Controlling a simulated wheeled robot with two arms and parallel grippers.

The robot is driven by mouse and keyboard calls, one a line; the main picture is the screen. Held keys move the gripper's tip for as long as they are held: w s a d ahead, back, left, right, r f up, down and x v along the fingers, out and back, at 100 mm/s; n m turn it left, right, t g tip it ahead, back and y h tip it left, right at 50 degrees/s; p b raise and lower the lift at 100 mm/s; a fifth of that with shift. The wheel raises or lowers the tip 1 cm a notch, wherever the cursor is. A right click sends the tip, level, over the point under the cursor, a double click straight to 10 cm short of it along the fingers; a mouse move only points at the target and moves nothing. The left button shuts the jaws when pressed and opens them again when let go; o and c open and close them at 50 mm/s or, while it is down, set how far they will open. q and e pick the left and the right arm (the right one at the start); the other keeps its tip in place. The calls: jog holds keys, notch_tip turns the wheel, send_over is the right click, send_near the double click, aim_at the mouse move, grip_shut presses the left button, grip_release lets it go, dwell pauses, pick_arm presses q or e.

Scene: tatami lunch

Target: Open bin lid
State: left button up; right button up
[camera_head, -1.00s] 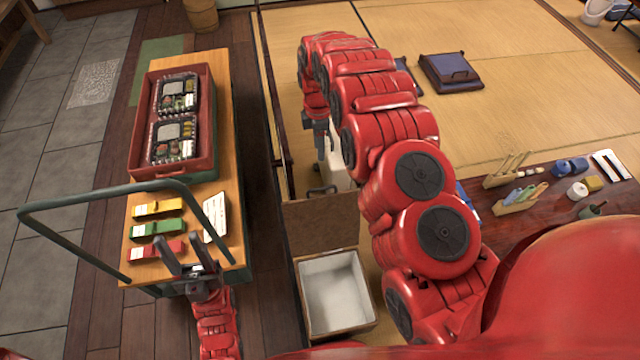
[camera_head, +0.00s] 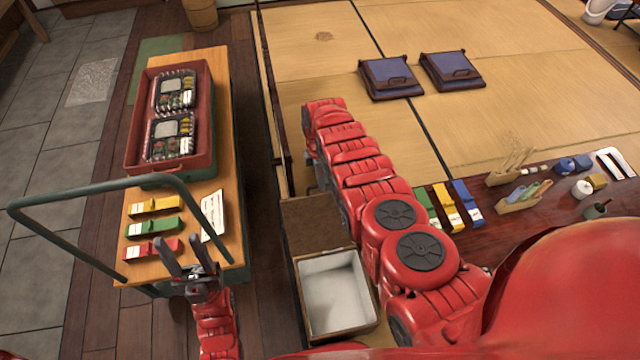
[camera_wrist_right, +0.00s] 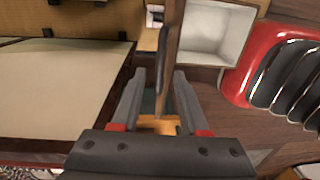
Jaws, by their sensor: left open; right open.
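The bin (camera_head: 364,325) is a wooden box with a white inside, near the bottom middle of the head view. Its brown lid (camera_head: 312,222) stands raised at the bin's far side, and the bin's mouth is uncovered. In the right wrist view the lid (camera_wrist_right: 174,35) shows nearly edge-on, with a dark handle beside it; the white bin inside (camera_wrist_right: 205,35) is to its right. My right gripper (camera_wrist_right: 157,92) is open, with the lid edge between its fingers in the picture; contact cannot be told. My arm hides it in the head view. My left gripper (camera_head: 186,252) is open and empty.
A wooden-topped cart (camera_head: 222,110) with a green handle (camera_head: 95,191) stands at left, bearing a red tray (camera_head: 139,150) of lunch boxes and coloured strips. A dark table (camera_head: 490,232) with small items is at right. Two blue cushions (camera_head: 390,77) lie on the tatami.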

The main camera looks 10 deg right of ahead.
jog(key=shift+f, duration=0.7)
jog(key=shift+r, duration=0.1)
grip_shut()
dwell(0.9)
